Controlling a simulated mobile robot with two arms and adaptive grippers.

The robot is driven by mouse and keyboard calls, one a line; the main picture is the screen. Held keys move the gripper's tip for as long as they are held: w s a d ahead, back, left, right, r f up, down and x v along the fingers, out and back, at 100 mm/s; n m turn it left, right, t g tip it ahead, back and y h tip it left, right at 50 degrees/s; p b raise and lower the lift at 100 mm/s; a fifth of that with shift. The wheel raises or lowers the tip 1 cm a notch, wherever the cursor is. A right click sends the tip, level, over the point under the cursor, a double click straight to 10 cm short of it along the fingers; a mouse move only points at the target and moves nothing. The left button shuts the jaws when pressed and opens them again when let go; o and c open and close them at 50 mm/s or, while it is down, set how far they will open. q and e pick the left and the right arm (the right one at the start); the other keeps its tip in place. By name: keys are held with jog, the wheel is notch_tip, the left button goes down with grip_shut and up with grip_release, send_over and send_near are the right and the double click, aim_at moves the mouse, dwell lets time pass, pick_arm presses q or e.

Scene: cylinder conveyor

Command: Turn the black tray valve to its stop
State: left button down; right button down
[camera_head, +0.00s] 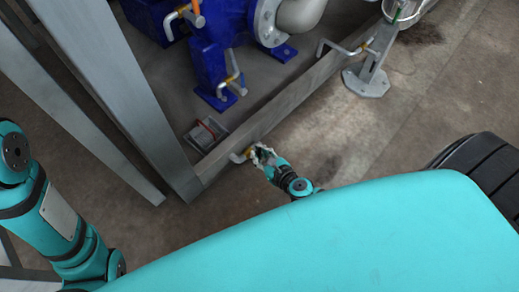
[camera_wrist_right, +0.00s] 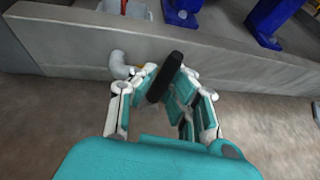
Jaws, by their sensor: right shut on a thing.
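The tray valve shows in the right wrist view as a black lever handle (camera_wrist_right: 166,76), tilted, with its upper end leaning right. A pale grey pipe elbow (camera_wrist_right: 119,66) and a small yellow valve body are at its left, low on the grey frame beam. In the head view the pipe (camera_head: 238,157) and yellow body (camera_head: 249,151) sit at the beam's outer side; the handle is hidden by the gripper. My right gripper (camera_head: 263,155) is there, its fingers (camera_wrist_right: 163,84) shut on the black handle. My left arm shows at the left edge; its gripper is out of view.
The grey beam (camera_head: 292,95) runs diagonally behind the valve, with a steel post (camera_head: 125,85) at left. Blue pump parts (camera_head: 210,60) and a small tray (camera_head: 206,131) lie behind the beam. A bolted post foot (camera_head: 366,82) stands right. Brown floor in front is clear.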

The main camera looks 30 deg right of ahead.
aim_at(258, 152)
jog(key=shift+s+a, duration=0.2)
jog(key=shift+a, duration=0.25)
jog(key=c, duration=1.3)
grip_release()
jog(key=shift+o, duration=0.2)
jog(key=shift+d, duration=0.15)
jog(key=shift+w, duration=0.1)
jog(key=shift+d+r, duration=0.1)
jog(key=shift+r, duration=0.4)
notch_tip(258, 152, up, 9)
jog(key=shift+r, duration=0.1)
